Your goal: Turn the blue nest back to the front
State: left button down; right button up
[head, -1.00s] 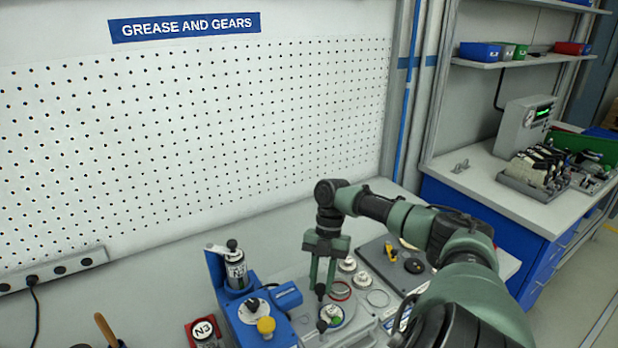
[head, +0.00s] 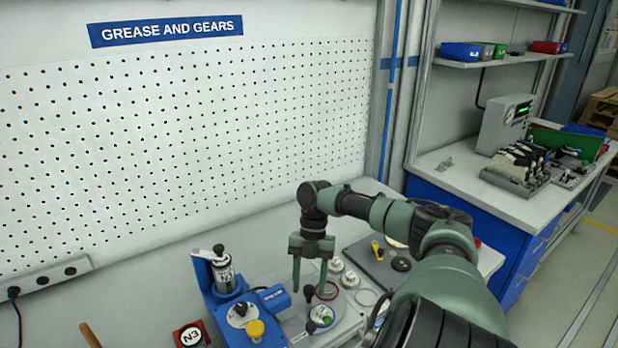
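A round nest (head: 332,323) with a blue rim sits on the grey plate of the bench, holding a part with green and white on it. A black knob (head: 311,327) stands at its near left edge, and a second black knob (head: 309,291) stands behind it. My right gripper (head: 309,292) points down, its two green fingers open on either side of the rear knob. I cannot tell whether either finger touches it. My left gripper is not in view.
A blue grease unit (head: 222,318) with a yellow knob and N3 cartridge stands to the left. A red ring (head: 327,290) and pale round parts lie just right of the gripper. A grey tray (head: 372,262) with tools is farther right.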

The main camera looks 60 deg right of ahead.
jog(key=b+v, duration=0.2)
jog(key=v, duration=0.5)
jog(key=shift+r+b, duration=0.35)
jog(key=shift+d, duration=0.15)
dwell(0.3)
